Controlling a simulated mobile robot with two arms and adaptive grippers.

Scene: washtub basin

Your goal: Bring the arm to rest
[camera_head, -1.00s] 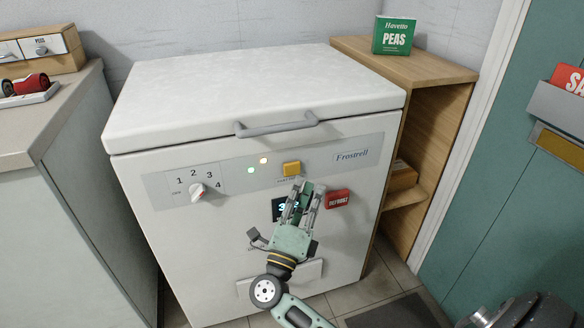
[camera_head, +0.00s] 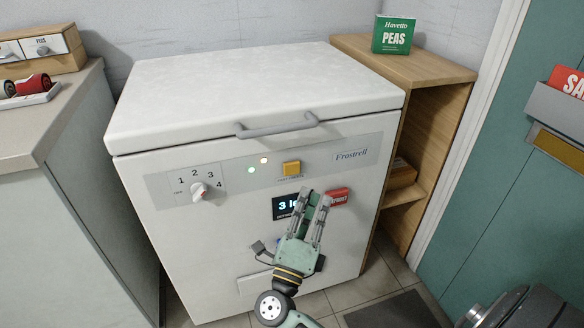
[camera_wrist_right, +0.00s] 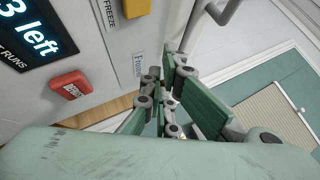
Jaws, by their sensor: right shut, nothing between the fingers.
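My right gripper (camera_head: 316,198) is in front of the white chest freezer's (camera_head: 150,250) front panel, below the yellow button (camera_head: 292,168). Its fingers are shut with nothing between them and point up. They overlap the right part of the dark display (camera_head: 285,206) and the left edge of the red defrost button (camera_head: 338,195). In the right wrist view the fingers (camera_wrist_right: 170,95) stand apart from the red button (camera_wrist_right: 71,86), and the display (camera_wrist_right: 35,35) reads "3 left". My left gripper is not in view.
The freezer has a lid handle (camera_head: 277,125) and a numbered dial (camera_head: 199,191). A wooden shelf (camera_head: 440,72) with a green peas box (camera_head: 393,35) stands right of it. A counter (camera_head: 40,135) stands at left, a teal door (camera_head: 520,180) at right.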

